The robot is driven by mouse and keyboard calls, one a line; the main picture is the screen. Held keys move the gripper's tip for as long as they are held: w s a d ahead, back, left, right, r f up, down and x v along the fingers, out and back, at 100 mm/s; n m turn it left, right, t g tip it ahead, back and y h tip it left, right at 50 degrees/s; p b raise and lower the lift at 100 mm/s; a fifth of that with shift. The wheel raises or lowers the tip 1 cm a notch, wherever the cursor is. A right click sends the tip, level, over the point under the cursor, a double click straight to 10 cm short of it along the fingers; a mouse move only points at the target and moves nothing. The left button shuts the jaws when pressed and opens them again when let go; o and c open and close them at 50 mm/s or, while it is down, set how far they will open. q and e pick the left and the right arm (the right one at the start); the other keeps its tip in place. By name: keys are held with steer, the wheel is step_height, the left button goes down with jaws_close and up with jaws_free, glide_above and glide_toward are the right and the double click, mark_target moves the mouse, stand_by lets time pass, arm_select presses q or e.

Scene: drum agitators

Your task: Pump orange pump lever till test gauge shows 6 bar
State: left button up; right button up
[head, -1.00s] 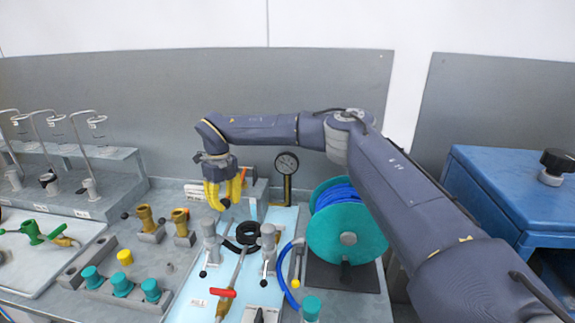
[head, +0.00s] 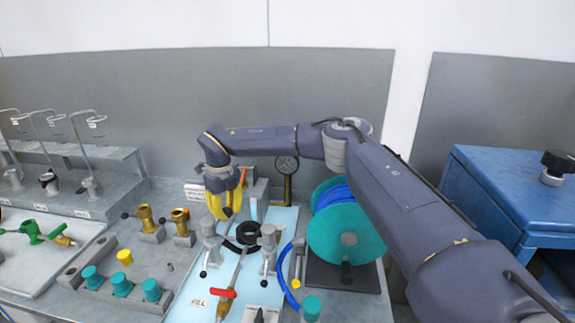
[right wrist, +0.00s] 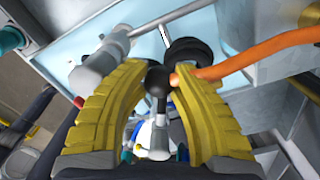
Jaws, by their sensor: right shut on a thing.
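My right gripper (head: 226,214) points down over the pale blue panel in the head view, its yellow fingers close together. In the right wrist view, the gripper (right wrist: 161,75) is shut around the black knob at the end of the orange pump lever (right wrist: 240,53). The lever runs off to the right from between the fingertips. In the head view the lever is mostly hidden by the gripper. The round test gauge (head: 287,164) stands behind the arm, its top edge covered by it. Its needle is too small to read. My left gripper is not in view.
A teal hose reel (head: 345,240) stands to the right of the panel, under my right arm. Valves, a black ring (head: 247,233) and a red handle (head: 222,293) sit in front of the gripper. Brass fittings (head: 147,219) and teal caps (head: 122,284) are to the left.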

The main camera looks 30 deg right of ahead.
step_height(320, 180, up, 17)
steer(key=w+d, duration=0.1)
steer(key=shift+d, duration=0.2)
steer(key=shift+w+r, duration=0.1)
steer(key=shift+a, duration=0.1)
stand_by(0.7)
